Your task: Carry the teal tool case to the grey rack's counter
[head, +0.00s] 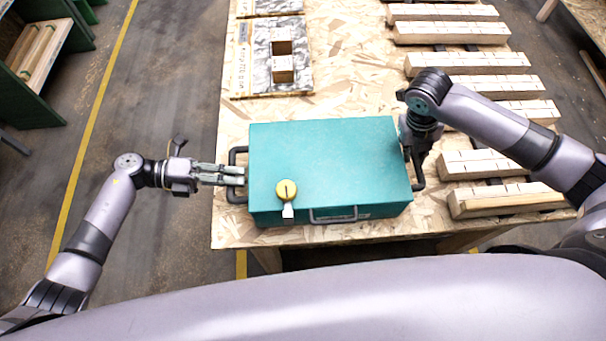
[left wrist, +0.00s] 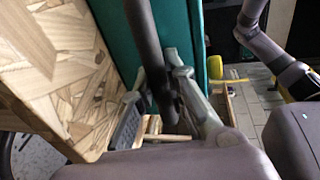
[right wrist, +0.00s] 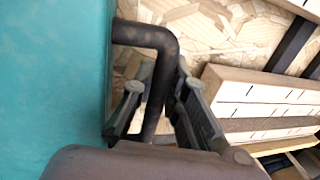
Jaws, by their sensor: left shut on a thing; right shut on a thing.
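The teal tool case (head: 330,165) lies flat on the chipboard table near its front edge. It has a dark handle at each end and one on its front side. My left gripper (head: 238,175) is shut on the case's left handle; the left wrist view shows the fingers (left wrist: 178,90) around the dark bar. My right gripper (head: 412,165) is shut on the right handle, and the right wrist view shows the fingers (right wrist: 155,100) around that bar. The case's teal side (right wrist: 50,80) fills the left of that view. I cannot make out the grey rack's counter.
A yellow round-headed item (head: 287,190) shows at the case's front left. Wooden slats with blocks (head: 500,197) lie right of the case. A foil-faced panel (head: 260,75) lies behind it on the table (head: 345,60). A green shelf unit (head: 35,60) stands far left; floor between is clear.

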